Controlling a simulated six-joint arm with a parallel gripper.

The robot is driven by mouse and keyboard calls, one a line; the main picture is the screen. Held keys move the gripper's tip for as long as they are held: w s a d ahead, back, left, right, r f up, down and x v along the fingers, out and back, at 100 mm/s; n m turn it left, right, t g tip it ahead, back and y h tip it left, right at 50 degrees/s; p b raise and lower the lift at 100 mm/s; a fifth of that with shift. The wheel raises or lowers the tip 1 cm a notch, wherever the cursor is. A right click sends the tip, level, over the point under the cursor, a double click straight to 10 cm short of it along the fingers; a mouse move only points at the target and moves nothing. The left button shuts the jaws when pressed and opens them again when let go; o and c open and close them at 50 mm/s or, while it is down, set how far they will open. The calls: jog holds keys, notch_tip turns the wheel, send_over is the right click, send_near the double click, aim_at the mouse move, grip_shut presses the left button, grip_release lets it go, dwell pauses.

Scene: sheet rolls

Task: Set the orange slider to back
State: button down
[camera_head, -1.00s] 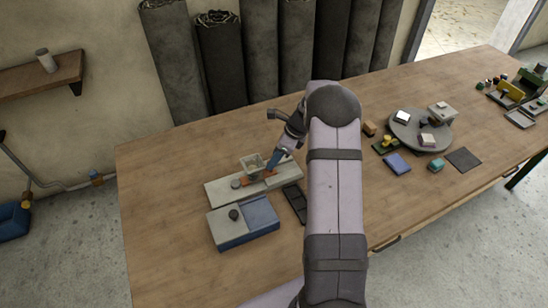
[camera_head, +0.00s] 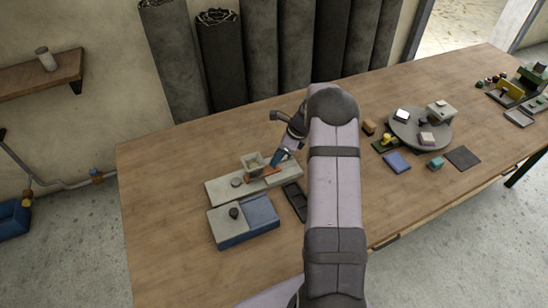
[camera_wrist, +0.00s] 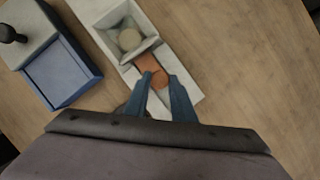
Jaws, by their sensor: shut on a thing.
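The orange slider (camera_head: 268,173) is a flat strip lying in a pale grey board (camera_head: 219,192), beside and partly under a square hopper (camera_head: 252,163). My gripper (camera_wrist: 160,77) has blue fingers shut on that knob. In the head view my gripper (camera_head: 276,160) is at the right part of the strip, and my arm hides some of the area behind it. A pale round piece (camera_wrist: 129,39) shows inside the hopper.
A grey and blue box (camera_head: 245,224) with a dark knob stands in front of the board. A dark tray (camera_head: 294,202) lies close to its right. A round turntable (camera_head: 420,130) with blocks is farther right. The table left of the board is clear.

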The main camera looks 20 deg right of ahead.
jog(key=d, duration=0.6)
jog(key=shift+d+r, duration=0.1)
jog(key=shift+d, duration=0.05)
jog(key=c, duration=1.5)
grip_release()
jog(key=shift+d, duration=0.1)
jog(key=b+v, duration=0.2)
jog(key=v, duration=0.5)
jog(key=shift+r, duration=0.1)
